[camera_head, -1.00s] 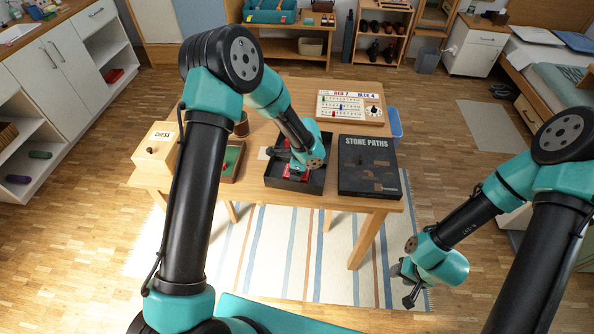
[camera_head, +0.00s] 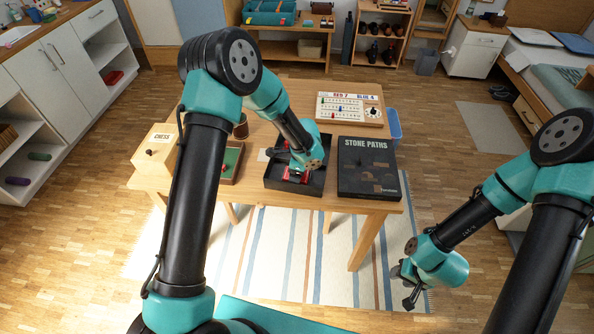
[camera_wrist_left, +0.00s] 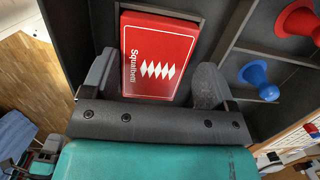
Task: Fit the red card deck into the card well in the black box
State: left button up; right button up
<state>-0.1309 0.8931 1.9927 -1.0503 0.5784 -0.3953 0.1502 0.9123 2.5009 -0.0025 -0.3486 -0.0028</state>
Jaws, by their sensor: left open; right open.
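The red card deck (camera_wrist_left: 160,58), with white diamonds and lettering, lies face up within the walls of the card well (camera_wrist_left: 119,30) in the left wrist view. I cannot tell how deep it sits. In the head view only a little of the deck (camera_head: 296,175) shows below my left wrist. The black box (camera_head: 273,184) stands on the table. My left gripper (camera_wrist_left: 154,82) is open, one finger on each side of the deck's near part. My right gripper (camera_head: 405,287) is open and empty, away from the table at the right.
A red pawn (camera_wrist_left: 298,20) and a blue pawn (camera_wrist_left: 258,78) are in the box's other compartments. The dark Stone Paths box (camera_head: 367,165) stands close to the right. A green-lined tray (camera_head: 230,163) and a wooden chess box (camera_head: 155,150) are to the left. A scoreboard (camera_head: 349,108) lies behind.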

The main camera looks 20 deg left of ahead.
pick_arm(q)
jog(key=shift+s+f, duration=0.55)
notch_tip(320, 180, up, 13)
jog(key=d, duration=0.2)
jog(key=shift+w+f, duration=0.15)
jog(key=shift+w, duration=0.15)
jog(key=shift+a, duration=0.1)
